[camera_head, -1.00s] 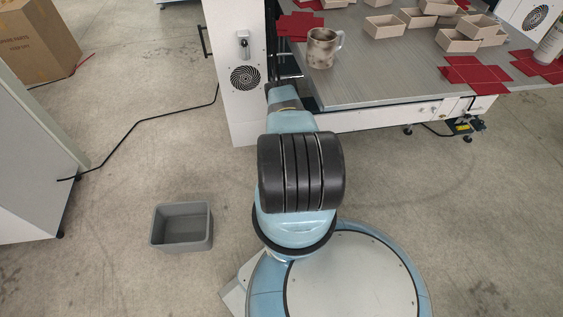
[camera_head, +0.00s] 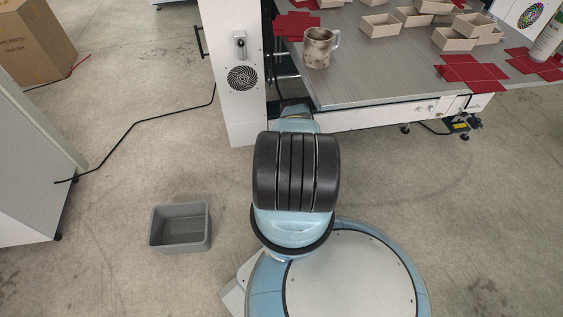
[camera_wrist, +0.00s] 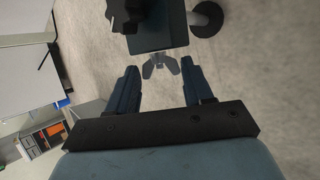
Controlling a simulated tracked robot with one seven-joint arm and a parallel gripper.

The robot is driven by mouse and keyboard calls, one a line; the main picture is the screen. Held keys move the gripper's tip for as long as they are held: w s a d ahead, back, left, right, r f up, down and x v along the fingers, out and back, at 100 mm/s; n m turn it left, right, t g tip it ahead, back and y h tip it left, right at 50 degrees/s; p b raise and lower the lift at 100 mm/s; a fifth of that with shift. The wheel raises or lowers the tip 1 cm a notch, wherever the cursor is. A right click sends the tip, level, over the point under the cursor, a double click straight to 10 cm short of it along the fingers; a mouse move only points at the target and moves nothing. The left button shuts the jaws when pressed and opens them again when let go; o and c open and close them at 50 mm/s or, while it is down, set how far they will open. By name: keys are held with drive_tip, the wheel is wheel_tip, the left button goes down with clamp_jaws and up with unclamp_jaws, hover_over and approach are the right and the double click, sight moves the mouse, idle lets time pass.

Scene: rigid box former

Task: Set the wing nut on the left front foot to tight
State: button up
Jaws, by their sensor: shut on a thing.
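The wing nut (camera_wrist: 161,64) is a small grey piece with two spread wings, in the wrist view just below a dark teal block (camera_wrist: 158,34). My gripper (camera_wrist: 160,68) is shut on it, with one dark blue finger at each wing. A dark round foot pad (camera_wrist: 208,20) with a pale stem shows to the right of the block; I cannot tell for sure that it is the left front foot. In the head view my own arm hides my gripper and the wing nut.
The machine's grey table (camera_head: 375,75) carries a stained mug (camera_head: 318,48), several beige boxes (camera_head: 381,25) and red blanks (camera_head: 470,72). A white cabinet (camera_head: 232,100) stands at its left. A grey bin (camera_head: 180,228) and a black cable (camera_head: 140,122) lie on the floor.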

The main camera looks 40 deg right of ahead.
drive_tip(key=shift+d, duration=0.15)
drive_tip(key=o, duration=1)
drive_tip(key=shift+o, duration=0.2)
